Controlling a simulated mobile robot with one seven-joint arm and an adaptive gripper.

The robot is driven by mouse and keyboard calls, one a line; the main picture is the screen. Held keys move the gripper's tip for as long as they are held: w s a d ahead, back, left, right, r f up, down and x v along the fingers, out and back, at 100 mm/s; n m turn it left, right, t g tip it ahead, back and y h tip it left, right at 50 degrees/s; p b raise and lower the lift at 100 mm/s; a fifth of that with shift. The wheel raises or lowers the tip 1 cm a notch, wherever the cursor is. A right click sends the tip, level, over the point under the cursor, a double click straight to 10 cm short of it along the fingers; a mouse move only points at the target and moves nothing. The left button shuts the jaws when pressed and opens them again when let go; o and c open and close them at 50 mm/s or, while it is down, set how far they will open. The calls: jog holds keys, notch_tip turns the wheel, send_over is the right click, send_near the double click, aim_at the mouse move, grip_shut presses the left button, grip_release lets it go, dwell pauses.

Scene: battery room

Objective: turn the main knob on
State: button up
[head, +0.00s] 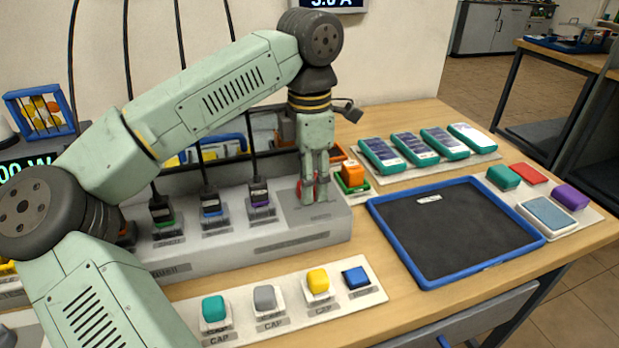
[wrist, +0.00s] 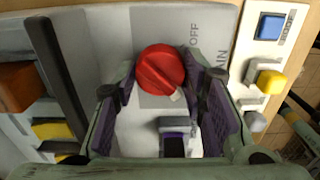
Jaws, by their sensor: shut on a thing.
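The red main knob (head: 307,188) sits on the right end of the long grey panel (head: 270,250), mostly hidden behind my fingers in the head view. In the wrist view the round red knob (wrist: 160,82) shows between my two fingers, on a grey plate lettered OFF and MAIN. My gripper (head: 316,196) points straight down at it and is shut on it; the fingers also show in the wrist view (wrist: 162,100). A small pale mark lies at the knob's lower edge in the wrist view. Which setting the knob points to is unclear.
Plugs with black cables (head: 211,205) stand in the panel left of my gripper. Colored caps (head: 265,298) sit on a strip in front. A blue-rimmed tray (head: 400,262) lies to the right, with several teal devices (head: 412,148) behind it.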

jog(key=o, duration=1.2)
notch_tip(320, 180, up, 12)
jog(key=shift+r, duration=0.1)
dwell(0.3)
